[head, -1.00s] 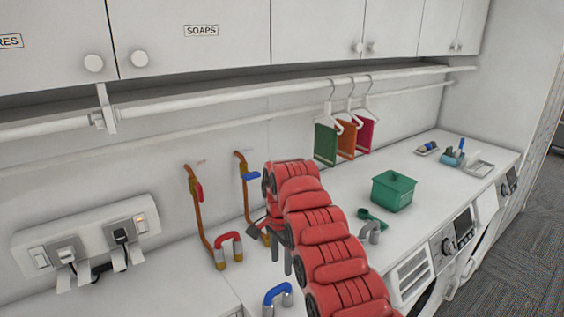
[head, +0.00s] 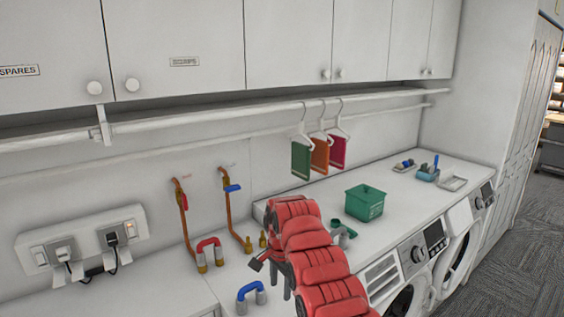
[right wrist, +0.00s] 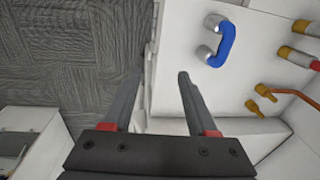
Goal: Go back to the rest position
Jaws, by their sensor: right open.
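My right arm, red and segmented, reaches in from the bottom of the head view. My right gripper (head: 275,275) is over the lower counter, partly hidden by the arm. In the right wrist view its two dark fingers (right wrist: 160,92) are apart with nothing between them. A blue-handled U-shaped piece (right wrist: 222,42) lies on the white surface beyond the fingers. It also shows in the head view (head: 250,294), left of my gripper. My left gripper is not in view.
A red-handled U-shaped piece (head: 208,250) sits near the orange pipes (head: 184,212). A green box (head: 364,203) stands on the raised counter (head: 408,202) above the washing machines (head: 408,300). Small hangers with cloths (head: 320,152) hang from the rail. Grey carpet lies right.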

